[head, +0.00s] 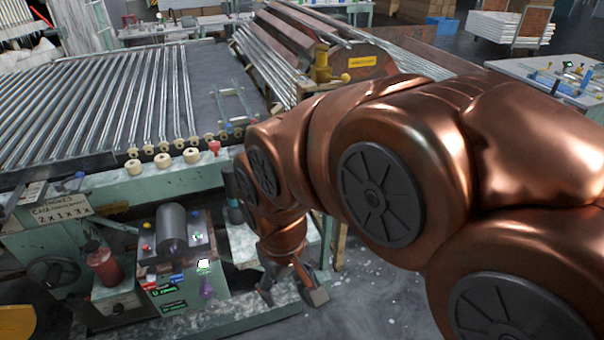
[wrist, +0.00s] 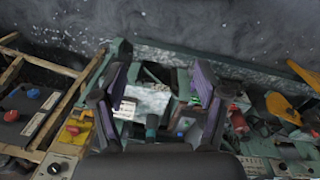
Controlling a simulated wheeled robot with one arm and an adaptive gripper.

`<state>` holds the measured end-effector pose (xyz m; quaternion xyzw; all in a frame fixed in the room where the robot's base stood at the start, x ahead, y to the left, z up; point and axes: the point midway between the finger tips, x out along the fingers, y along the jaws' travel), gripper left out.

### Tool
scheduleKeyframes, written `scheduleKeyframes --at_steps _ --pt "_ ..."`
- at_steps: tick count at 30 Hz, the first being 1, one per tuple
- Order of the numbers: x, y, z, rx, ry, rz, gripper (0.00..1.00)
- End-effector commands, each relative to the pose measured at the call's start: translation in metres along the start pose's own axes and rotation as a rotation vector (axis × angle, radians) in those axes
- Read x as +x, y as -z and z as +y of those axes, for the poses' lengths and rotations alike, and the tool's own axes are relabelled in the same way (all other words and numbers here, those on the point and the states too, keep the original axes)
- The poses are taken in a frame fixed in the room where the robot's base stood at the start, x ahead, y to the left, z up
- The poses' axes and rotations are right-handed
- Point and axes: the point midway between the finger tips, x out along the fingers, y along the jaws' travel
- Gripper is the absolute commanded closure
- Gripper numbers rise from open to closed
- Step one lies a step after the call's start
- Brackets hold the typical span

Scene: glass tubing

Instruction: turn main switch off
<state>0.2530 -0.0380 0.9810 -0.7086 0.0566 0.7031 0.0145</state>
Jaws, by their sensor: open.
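A green control box (head: 154,291) in the head view carries small coloured buttons, labels, a lit pale-green switch (head: 204,266) and a purple knob (head: 207,288). I cannot tell for sure which one is the main switch, or its position. My gripper (head: 291,292) hangs to the right of the box, apart from it, pointing down with its fingers spread. In the wrist view my gripper (wrist: 158,84) is open and empty. A pale surface (wrist: 150,102) shows between its fingers, and a small green light (wrist: 195,100) shows beside the right finger.
A dark grey cylinder (head: 172,228) stands on the box. A red container (head: 103,264) and a handwheel (head: 54,272) are left of it. A roller table (head: 110,95) lies behind. Grey floor (head: 375,300) is open at the lower right.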

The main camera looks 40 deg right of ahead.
Motion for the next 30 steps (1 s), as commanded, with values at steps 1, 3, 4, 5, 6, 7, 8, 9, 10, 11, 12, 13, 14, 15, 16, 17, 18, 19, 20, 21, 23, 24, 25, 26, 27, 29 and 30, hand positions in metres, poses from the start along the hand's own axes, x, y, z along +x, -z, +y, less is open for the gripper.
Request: scheduleKeyframes --at_steps 1,3,4,5,6,7,8,9,10,11,12,13,14,15,16,17,18,19,20,21,23,24,25,26,27,29,30 --pt "0.028 0.022 0.011 0.031 -0.017 0.052 0.19" --pt "0.047 0.056 0.029 0.065 -0.043 0.143 0.19" --pt "0.054 0.07 0.036 0.078 -0.054 0.18 0.19" --pt "0.06 0.084 0.044 0.09 -0.064 0.223 0.19" --pt "0.068 0.102 0.056 0.108 -0.077 0.274 0.19" --pt "0.073 0.115 0.064 0.121 -0.087 0.314 0.19" --pt "0.079 0.128 0.073 0.131 -0.097 0.351 0.19" --pt "0.087 0.144 0.086 0.147 -0.109 0.401 0.19" --pt "0.091 0.156 0.095 0.159 -0.117 0.442 0.19" --pt "0.096 0.167 0.105 0.168 -0.126 0.478 0.19" --pt "0.102 0.182 0.117 0.181 -0.137 0.531 0.19" --pt "0.107 0.192 0.127 0.191 -0.144 0.566 0.19" --pt "0.111 0.202 0.137 0.199 -0.15 0.604 0.19" --pt "0.117 0.214 0.149 0.209 -0.159 0.654 0.19" --pt "0.121 0.223 0.159 0.217 -0.164 0.69 0.19" --pt "0.124 0.232 0.168 0.223 -0.169 0.73 0.19" --pt "0.129 0.242 0.181 0.231 -0.175 0.777 0.19" --pt "0.133 0.25 0.19 0.236 -0.179 0.815 0.19" --pt "0.137 0.256 0.2 0.243 -0.182 0.849 0.19" --pt "0.141 0.265 0.212 0.247 -0.186 0.899 0.19" --pt "0.146 0.276 0.23 0.253 -0.191 0.974 0.19" --pt "0.15 0.282 0.241 0.256 -0.193 1.025 0.19" --pt "0.154 0.286 0.25 0.258 -0.194 1.058 0.19" --pt "0.156 0.29 0.258 0.259 -0.193 1.097 0.19" --pt "0.159 0.294 0.269 0.259 -0.193 1.146 0.19" --pt "0.164 0.298 0.285 0.259 -0.19 1.219 0.19" --pt "0.168 0.3 0.294 0.259 -0.186 1.262 0.19"
